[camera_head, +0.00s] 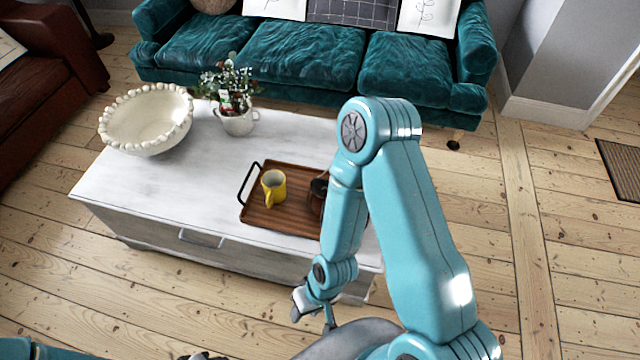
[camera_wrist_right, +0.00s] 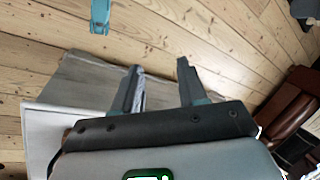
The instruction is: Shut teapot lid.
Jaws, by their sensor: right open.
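A dark brown teapot (camera_head: 318,190) stands at the right side of a wooden tray (camera_head: 275,223) on the coffee table. My right arm covers part of it, and I cannot make out its lid. My right gripper (camera_head: 314,316) hangs low in front of the table, apart from the teapot. In the right wrist view the right gripper (camera_wrist_right: 160,72) is open and empty, its two fingers spread. The teapot does not show there. A dark bit of what seems my left gripper (camera_head: 204,356) shows at the bottom edge, too cut off to read.
A yellow mug (camera_head: 273,187) stands on the tray, left of the teapot. A beaded white bowl (camera_head: 147,118) and a potted plant (camera_head: 236,118) stand on the white table (camera_head: 160,190). A teal sofa (camera_head: 310,57) is behind.

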